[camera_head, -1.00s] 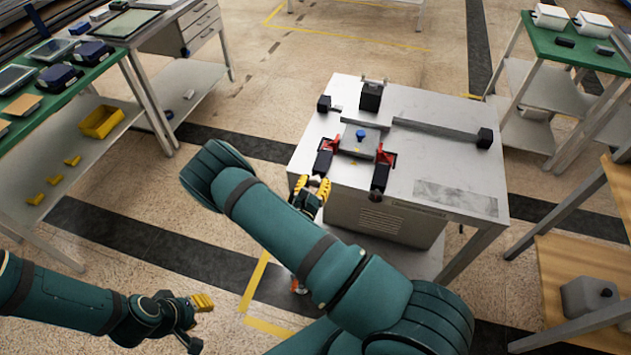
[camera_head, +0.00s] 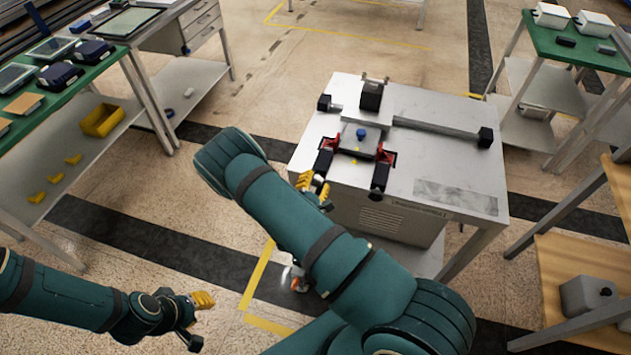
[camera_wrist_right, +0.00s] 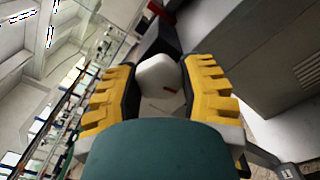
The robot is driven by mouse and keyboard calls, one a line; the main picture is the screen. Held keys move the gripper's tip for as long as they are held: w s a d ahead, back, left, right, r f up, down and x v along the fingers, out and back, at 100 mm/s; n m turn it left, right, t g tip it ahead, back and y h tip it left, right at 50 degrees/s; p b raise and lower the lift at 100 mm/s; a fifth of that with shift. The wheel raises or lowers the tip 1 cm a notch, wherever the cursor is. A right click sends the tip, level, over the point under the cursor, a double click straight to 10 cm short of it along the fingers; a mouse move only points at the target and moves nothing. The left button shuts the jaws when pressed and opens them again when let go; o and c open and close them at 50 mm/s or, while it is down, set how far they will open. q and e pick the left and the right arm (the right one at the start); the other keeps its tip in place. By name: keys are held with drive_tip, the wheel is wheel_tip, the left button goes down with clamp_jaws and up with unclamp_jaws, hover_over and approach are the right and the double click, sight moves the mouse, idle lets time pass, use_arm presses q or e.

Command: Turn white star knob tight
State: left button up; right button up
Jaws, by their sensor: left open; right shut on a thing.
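The white star knob (camera_wrist_right: 160,78) is between the yellow fingers of my right gripper (camera_wrist_right: 163,92) in the right wrist view. My left gripper (camera_head: 203,300) is open and empty, low at the left, well away from the bench, over the floor.
The metal bench (camera_head: 425,150) carries a fixture with a blue knob (camera_head: 361,133), red clamps (camera_head: 330,144) and a long grey bar (camera_head: 435,130). A green-topped table (camera_head: 70,95) stands left. A wooden shelf (camera_head: 575,265) stands right. Floor between is clear.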

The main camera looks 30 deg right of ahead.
drive_tip(key=shift+r+m, duration=0.1)
drive_tip(key=shift+m, duration=0.6)
drive_tip(key=shift+w, duration=0.1)
drive_tip(key=o, duration=1.2)
drive_tip(key=v, duration=1.2)
